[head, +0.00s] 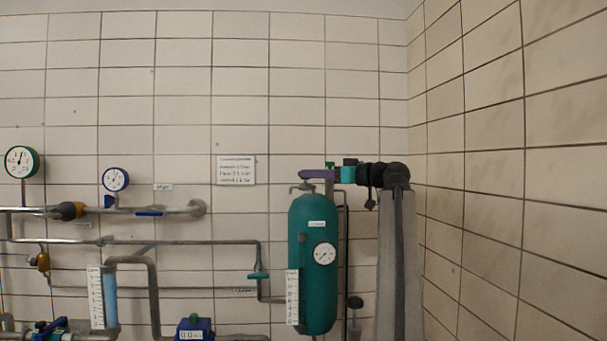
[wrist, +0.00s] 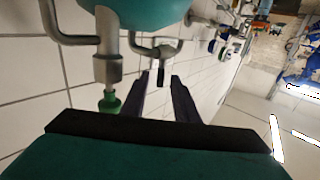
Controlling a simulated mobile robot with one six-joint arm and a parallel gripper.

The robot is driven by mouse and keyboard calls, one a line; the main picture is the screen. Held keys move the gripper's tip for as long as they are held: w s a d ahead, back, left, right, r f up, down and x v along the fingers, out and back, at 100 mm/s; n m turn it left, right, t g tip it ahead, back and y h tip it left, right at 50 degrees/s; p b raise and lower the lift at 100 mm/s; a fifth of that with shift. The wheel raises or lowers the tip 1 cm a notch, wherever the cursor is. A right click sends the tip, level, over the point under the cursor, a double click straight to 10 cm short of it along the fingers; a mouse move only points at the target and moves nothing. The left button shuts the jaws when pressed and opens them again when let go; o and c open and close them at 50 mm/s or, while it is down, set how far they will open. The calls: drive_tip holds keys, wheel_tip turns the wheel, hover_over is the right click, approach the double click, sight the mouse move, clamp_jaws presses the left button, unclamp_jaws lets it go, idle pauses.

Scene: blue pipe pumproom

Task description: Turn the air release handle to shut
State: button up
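A teal tank (head: 316,270) with a gauge stands near the corner. A grey tap-like fitting (head: 303,187) sits on its top; I take it for the air release handle, but cannot be sure. My gripper (head: 303,174) reaches in from the right, its dark purple fingers just above this fitting. In the wrist view the fingers (wrist: 165,76) are apart. A grey bent fitting (wrist: 155,48) with a dark tip shows ahead between the fingertips; contact cannot be told. A green-ended grey pipe fitting (wrist: 108,103) is beside the left finger.
A tiled side wall (head: 500,180) closes in on the right. Pipes with a green-rimmed gauge (head: 21,161), a blue-rimmed gauge (head: 115,179) and valves run along the left. A thin dark pipe stands just right of the tank.

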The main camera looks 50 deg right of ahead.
drive_tip(key=shift+x, duration=1.7)
clamp_jaws()
drive_tip(key=shift+a+f, duration=0.1)
drive_tip(key=shift+a, duration=0.1)
drive_tip(key=shift+d+h, duration=0.15)
drive_tip(key=shift+h, duration=0.15)
